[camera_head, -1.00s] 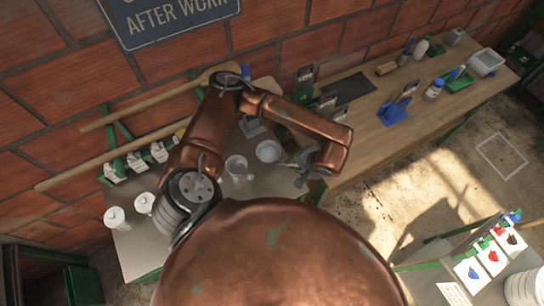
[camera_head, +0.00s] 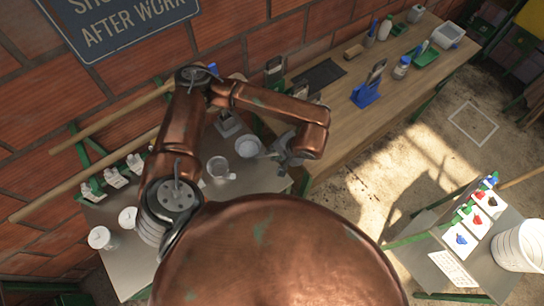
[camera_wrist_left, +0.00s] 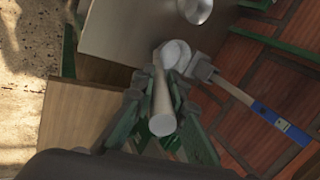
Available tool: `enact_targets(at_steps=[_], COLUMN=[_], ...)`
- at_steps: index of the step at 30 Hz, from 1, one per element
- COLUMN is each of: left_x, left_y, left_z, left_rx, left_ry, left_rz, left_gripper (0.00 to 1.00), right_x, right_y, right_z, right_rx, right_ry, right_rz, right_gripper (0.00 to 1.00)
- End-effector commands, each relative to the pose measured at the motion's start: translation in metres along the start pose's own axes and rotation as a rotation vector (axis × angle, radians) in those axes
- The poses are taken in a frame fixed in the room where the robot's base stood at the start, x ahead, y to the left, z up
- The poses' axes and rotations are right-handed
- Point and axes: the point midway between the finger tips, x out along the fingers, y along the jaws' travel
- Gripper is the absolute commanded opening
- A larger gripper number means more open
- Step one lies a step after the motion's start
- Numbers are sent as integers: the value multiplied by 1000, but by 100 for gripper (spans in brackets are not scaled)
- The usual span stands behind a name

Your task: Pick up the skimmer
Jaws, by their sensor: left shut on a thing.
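The skimmer (camera_wrist_left: 164,92) shows in the left wrist view as a pale handle pointing toward the camera, with a small round head (camera_wrist_left: 175,53) at its far end. My left gripper (camera_wrist_left: 160,108) is shut around the handle, its green-tinted fingers on either side. In the head view a round pale head (camera_head: 249,146) sits over the edge of the grey bench, just left of my left gripper (camera_head: 287,155). The handle is mostly hidden there by the gripper and wrist. I cannot tell whether the head touches the bench. My right gripper is not in view.
The grey bench (camera_head: 240,183) holds a clear jug (camera_head: 220,169) and white-lidded containers (camera_head: 102,238). A wooden bench (camera_head: 345,130) with a blue stand (camera_head: 367,94) adjoins it. A blue-handled tool (camera_wrist_left: 270,113) is near the gripper.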

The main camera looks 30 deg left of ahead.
Motion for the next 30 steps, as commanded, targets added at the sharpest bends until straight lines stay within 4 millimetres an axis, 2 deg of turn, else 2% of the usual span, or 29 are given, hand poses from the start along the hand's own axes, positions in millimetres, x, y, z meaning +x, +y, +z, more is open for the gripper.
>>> enact_targets(at_steps=[9, 15, 21, 30], left_x=[-71, -107, -126, -131], left_y=[-41, -61, -71, -73], left_z=[-2, -1, -1, 0], left_rx=[-5, -4, -2, -1], left_ry=[8, 5, 2, 0], left_rz=[-4, -3, -2, -1], left_gripper=[0, 0, 0, 0], right_x=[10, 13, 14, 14], right_y=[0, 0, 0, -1], right_z=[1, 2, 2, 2], right_rx=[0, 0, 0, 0], right_ry=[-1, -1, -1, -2], right_rz=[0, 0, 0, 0], right_gripper=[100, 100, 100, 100])
